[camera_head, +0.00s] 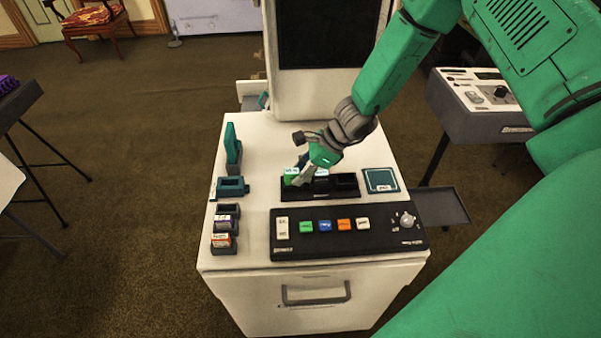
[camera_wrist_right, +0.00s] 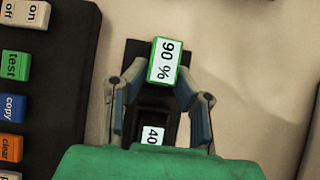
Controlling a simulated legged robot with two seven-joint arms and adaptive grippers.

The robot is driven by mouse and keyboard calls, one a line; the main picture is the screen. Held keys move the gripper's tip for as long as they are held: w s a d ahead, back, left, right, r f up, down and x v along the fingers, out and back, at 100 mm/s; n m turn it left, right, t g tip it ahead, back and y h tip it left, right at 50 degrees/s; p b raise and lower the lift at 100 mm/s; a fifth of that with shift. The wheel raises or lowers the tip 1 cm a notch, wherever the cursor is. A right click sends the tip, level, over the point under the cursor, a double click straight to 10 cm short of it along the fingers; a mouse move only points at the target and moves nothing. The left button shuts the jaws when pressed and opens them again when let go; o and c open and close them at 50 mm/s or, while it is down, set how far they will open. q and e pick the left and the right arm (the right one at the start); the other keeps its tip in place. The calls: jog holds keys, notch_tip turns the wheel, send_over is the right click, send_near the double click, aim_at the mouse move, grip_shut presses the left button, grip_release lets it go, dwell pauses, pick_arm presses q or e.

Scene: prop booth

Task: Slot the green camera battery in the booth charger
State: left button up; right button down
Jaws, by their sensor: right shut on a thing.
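The green battery (camera_head: 290,180) with a white "90 %" label is at the left end of the black charger (camera_head: 318,194) on the white cabinet top. My right gripper (camera_head: 300,172) is shut on it. In the right wrist view the battery (camera_wrist_right: 164,62) sits between the two fingertips (camera_wrist_right: 163,78), over the end of the charger (camera_wrist_right: 135,52). I cannot tell how deep it sits in the end bay. A dark battery labelled "40" (camera_wrist_right: 152,136) is in the neighbouring bay. The right bay (camera_head: 345,181) looks empty. My left gripper is not in view.
A black control panel (camera_head: 380,243) with coloured buttons lies in front of the charger. A teal square pad (camera_head: 380,180) is to its right. Teal holders (camera_head: 232,186) and small labelled blocks (camera_head: 222,240) stand along the left edge. A large screen unit (camera_head: 320,95) rises behind.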

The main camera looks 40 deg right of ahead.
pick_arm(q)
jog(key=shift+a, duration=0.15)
pick_arm(e)
jog(key=shift+a+r, duration=0.2)
jog(key=shift+a, duration=0.15)
jog(key=c, duration=1.3)
grip_release()
jog(key=shift+d+f, duration=0.1)
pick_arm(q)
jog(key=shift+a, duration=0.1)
pick_arm(e)
jog(key=shift+o, duration=0.2)
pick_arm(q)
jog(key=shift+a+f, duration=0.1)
